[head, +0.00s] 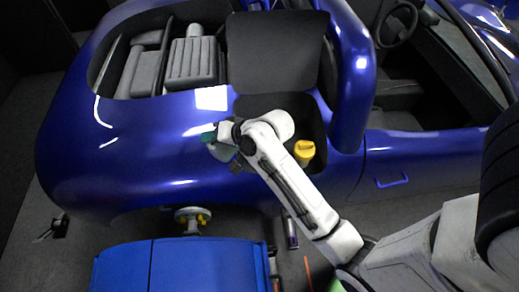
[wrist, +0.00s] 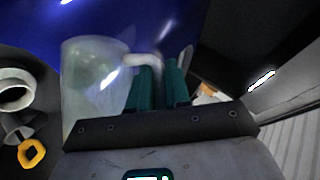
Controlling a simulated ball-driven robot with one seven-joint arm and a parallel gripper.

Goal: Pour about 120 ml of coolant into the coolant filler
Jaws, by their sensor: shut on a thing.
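My gripper (wrist: 160,90), with green fingers, is shut on the handle of a translucent pale jug (wrist: 92,88). The jug is left of the fingers in the wrist view. In the head view the gripper (head: 208,137) is over the blue car's rear bodywork, left of the dark recess, and the jug (head: 223,152) is mostly hidden by my arm. A white round open neck (wrist: 15,92), perhaps the coolant filler, is at the wrist view's left edge, apart from the jug. I cannot tell the liquid level or the jug's exact tilt.
A yellow-capped item (head: 304,150) stands in the dark recess, right of my arm. A yellow ring (wrist: 32,153) is below the white neck.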

